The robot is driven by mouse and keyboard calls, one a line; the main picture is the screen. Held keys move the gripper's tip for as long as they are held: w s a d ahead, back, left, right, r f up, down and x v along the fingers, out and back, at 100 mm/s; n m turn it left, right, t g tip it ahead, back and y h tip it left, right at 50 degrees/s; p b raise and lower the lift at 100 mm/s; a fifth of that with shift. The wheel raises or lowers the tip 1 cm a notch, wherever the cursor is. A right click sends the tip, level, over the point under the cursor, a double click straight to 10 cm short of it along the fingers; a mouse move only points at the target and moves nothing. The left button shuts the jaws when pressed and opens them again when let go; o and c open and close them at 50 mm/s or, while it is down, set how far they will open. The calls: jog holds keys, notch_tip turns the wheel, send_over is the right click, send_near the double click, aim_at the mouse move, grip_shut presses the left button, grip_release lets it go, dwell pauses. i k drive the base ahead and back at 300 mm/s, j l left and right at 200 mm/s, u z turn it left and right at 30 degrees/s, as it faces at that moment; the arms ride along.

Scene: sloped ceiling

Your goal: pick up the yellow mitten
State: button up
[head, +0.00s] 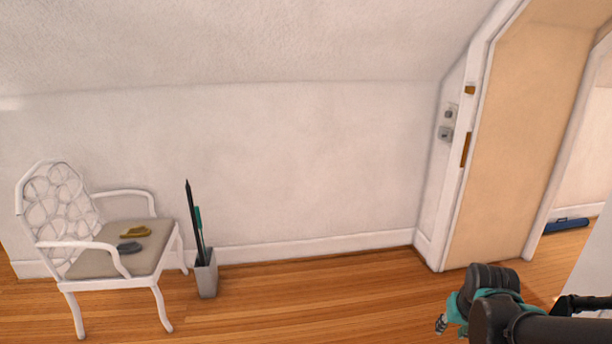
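A small yellow item (135,231), which looks like the mitten, lies on the seat (96,262) of a white armchair at the left in the head view. A grey item (130,247) of similar size lies just in front of it on the same seat. My gripper (441,324) shows only in small part at the lower right, beyond my dark and teal arm. It is far to the right of the chair and apart from the yellow mitten. Its fingers are too small and hidden to tell whether they are open or shut.
A grey stand (206,276) holding dark and green umbrella-like things is on the floor right of the chair. The chair's white armrest (84,246) passes in front of the seat. Wood floor (320,290) is clear between the stand and my arm. A doorway (520,140) opens at right.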

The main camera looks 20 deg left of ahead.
aim_at(140, 231)
jog(key=i+j+u, duration=0.15)
jog(key=i+u, duration=0.3)
jog(key=i+l+u, duration=0.1)
jog(key=i+u, duration=0.3)
jog(key=i, duration=0.3)
jog(key=i+j+u, duration=0.1)
jog(key=i+u, duration=0.35)
jog(key=i, duration=0.15)
jog(key=i+l+u, duration=0.1)
jog(key=i+u, duration=0.35)
jog(key=i+l+u, duration=0.4)
jog(key=i, duration=0.25)
jog(key=i+u, duration=0.5)
jog(key=i, duration=0.15)
